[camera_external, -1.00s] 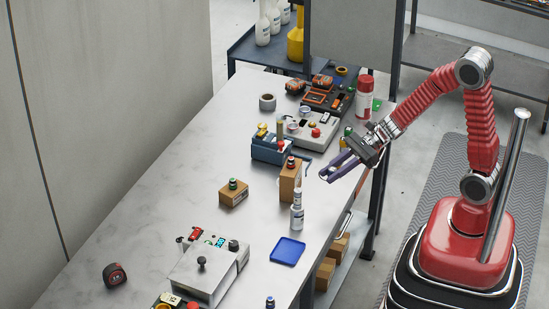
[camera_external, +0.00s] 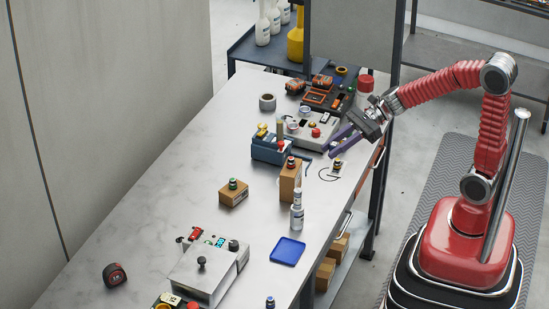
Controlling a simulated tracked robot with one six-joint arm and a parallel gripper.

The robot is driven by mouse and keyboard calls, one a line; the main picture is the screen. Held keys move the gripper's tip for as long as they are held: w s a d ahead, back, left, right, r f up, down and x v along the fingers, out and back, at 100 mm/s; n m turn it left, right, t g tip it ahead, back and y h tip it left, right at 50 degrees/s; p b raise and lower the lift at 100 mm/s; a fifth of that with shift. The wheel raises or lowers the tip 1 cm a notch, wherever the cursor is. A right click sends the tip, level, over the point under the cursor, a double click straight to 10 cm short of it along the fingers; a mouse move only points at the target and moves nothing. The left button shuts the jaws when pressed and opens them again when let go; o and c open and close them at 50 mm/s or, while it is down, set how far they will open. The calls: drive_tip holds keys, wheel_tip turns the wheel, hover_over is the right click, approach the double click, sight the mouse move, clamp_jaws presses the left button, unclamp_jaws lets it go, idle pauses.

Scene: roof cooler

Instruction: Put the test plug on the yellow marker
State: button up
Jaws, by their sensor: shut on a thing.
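My gripper (camera_external: 337,151) is above the right edge of the grey table, its purple fingers pointing down to the left. It is shut on a small pale and dark piece (camera_external: 337,165) at the fingertips, which I take to be the test plug. A thin dark curved cord shows just below and left of it. The piece is too small to make out its shape, and I cannot tell how far it is above the table. I cannot clearly pick out the yellow marker.
A brown box with a capped bottle (camera_external: 290,181), a white bottle (camera_external: 297,216) and a blue tray (camera_external: 287,251) stand near the table's right side. A blue box (camera_external: 271,150) and a grey control box (camera_external: 316,132) are behind. The left middle of the table (camera_external: 165,190) is clear.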

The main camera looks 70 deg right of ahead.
wheel_tip(320, 180, up, 5)
drive_tip(key=shift+r, duration=0.2)
drive_tip(key=w+d+m+t, duration=0.1)
drive_tip(key=w+d, duration=0.2)
drive_tip(key=w, duration=0.3)
drive_tip(key=m+t+h, duration=0.4)
drive_tip(key=m+h, duration=0.3)
drive_tip(key=h, duration=0.1)
hover_over(262, 125)
wheel_tip(262, 125, down, 11)
drive_tip(key=shift+s+f, duration=0.1)
drive_tip(key=shift+f, duration=3.1)
drive_tip(key=shift+f, duration=1.85)
